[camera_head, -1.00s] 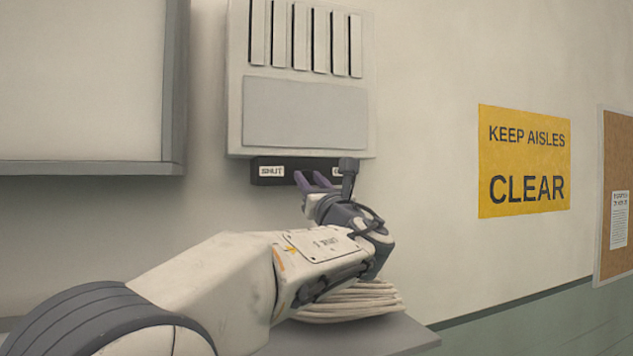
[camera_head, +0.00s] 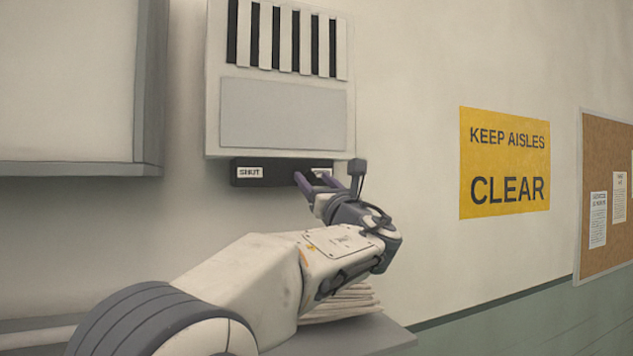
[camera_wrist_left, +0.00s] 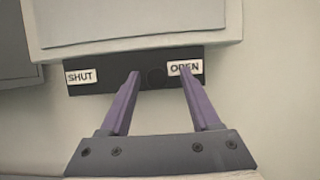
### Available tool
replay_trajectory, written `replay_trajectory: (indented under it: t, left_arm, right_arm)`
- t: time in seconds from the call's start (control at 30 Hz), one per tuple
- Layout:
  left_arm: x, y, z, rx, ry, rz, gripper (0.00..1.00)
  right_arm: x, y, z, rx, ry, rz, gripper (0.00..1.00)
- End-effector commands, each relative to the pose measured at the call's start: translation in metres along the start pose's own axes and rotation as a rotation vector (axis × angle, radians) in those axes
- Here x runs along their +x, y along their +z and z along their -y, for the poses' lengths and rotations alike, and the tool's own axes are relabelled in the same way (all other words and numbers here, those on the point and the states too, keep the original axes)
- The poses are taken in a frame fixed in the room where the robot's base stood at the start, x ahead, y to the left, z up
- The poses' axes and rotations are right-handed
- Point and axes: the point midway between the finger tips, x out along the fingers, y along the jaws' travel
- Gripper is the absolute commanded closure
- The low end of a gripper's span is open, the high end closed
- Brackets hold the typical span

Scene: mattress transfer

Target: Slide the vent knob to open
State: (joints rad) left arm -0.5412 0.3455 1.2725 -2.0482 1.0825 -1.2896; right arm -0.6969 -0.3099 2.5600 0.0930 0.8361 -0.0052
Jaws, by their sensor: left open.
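A pale vent box (camera_head: 212,105) hangs on the wall, its upright slats (camera_head: 287,40) showing wide dark gaps. Below it is a black track (camera_head: 275,174) with a SHUT label (camera_head: 250,172) on the left and an OPEN label (camera_wrist_left: 184,68) on the right. The dark round knob (camera_wrist_left: 156,77) shows against the track in the left wrist view, nearer OPEN than SHUT. My left gripper (camera_head: 312,178) is open, its purple fingers either side of the knob; I cannot tell whether they touch it. The right finger overlaps the OPEN label. My right gripper is not in view.
A grey-framed panel (camera_head: 70,80) is on the wall at left. A stack of folded pale cloth or similar (camera_head: 345,303) lies on a grey surface (camera_head: 375,338) under my left arm. A yellow sign (camera_head: 505,163) and a corkboard (camera_head: 607,155) are on the right wall.

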Motion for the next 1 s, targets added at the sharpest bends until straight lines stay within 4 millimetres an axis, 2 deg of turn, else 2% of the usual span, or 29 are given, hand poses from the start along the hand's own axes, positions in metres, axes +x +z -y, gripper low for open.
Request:
replay_trajectory:
  t: [0.17, 0.4, 0.6, 0.8, 1.0]
  left_arm:
    - [-0.01, -0.003, 0.0, -0.001, -0.001, 0.0, 0.37]
    - [-0.056, -0.006, 0.002, -0.005, -0.005, 0.0, 0.37]
    - [-0.09, -0.003, 0.002, -0.003, -0.005, 0.0, 0.37]
    - [-0.105, -0.001, 0.001, -0.003, -0.002, 0.0, 0.37]
    - [-0.105, 0.001, 0.001, -0.001, -0.001, 0.0, 0.37]
  right_arm:
    - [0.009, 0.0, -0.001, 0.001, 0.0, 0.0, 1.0]
    - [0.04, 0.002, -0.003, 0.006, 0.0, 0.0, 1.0]
    - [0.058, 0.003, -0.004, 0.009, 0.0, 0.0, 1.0]
    - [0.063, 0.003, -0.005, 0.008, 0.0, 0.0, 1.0]
    - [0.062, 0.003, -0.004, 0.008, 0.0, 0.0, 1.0]
